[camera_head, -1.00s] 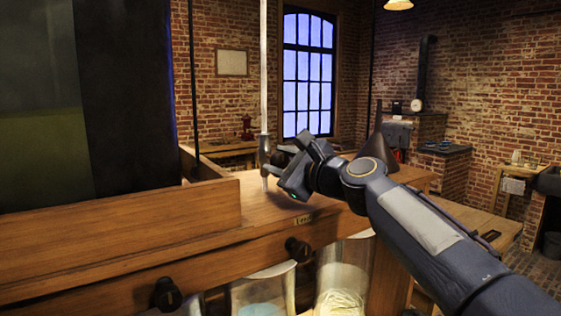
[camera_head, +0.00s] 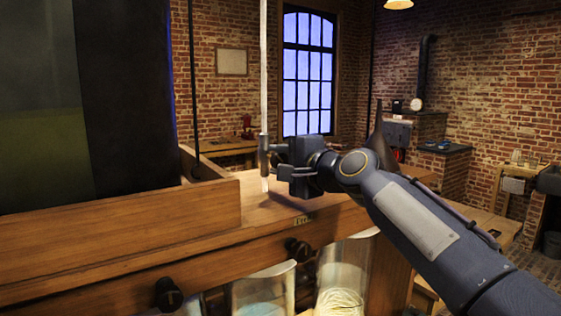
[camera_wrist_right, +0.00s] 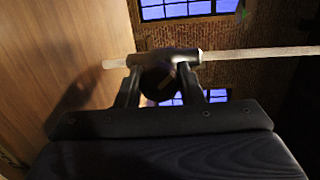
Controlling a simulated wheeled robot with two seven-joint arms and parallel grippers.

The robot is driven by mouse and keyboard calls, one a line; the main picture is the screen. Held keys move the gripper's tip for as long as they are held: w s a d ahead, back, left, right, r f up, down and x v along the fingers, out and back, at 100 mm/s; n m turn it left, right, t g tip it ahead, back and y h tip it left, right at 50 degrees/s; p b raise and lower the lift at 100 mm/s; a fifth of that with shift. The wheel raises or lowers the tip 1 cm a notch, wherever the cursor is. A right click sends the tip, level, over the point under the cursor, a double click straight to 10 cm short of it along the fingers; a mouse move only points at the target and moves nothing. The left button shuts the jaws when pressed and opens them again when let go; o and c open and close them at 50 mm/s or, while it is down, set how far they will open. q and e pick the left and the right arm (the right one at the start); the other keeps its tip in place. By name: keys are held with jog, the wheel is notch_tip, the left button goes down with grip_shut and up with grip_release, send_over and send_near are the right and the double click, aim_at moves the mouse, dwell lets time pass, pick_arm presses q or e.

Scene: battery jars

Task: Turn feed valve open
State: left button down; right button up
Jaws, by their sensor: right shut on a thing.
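The feed valve (camera_head: 264,156) is a grey metal fitting on a thin pale upright tube (camera_head: 264,80) above the wooden bench top. My right gripper (camera_head: 279,160) comes in from the right and is shut at the valve. In the right wrist view, the valve body (camera_wrist_right: 160,60) crosses beyond my fingers, and its dark round knob (camera_wrist_right: 158,84) sits between the two fingers of my right gripper (camera_wrist_right: 160,78). A pale mark shows slanted on the knob face. The fingers partly hide the knob in the head view. My left gripper is not in view.
Glass jars (camera_head: 263,295) (camera_head: 342,285) stand below the bench front, with dark knobs (camera_head: 168,294) (camera_head: 297,248) near them. A wooden ledge (camera_head: 215,205) and a large dark panel (camera_head: 125,95) fill the left. A dark cone (camera_head: 379,130) stands behind my right arm.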

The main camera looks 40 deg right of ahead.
jog(key=n, duration=0.4)
jog(key=shift+f+h, duration=0.1)
jog(key=shift+h, duration=0.2)
jog(key=shift+n+h+b, duration=0.3)
jog(key=shift+n+b, duration=0.35)
jog(key=shift+n, duration=1.55)
jog(key=o, duration=1)
jog(key=s, duration=0.2)
jog(key=s+b, duration=0.1)
jog(key=s, duration=0.2)
jog(key=s+a+r, duration=0.1)
jog(key=s, duration=0.1)
jog(key=shift+s+b, duration=0.4)
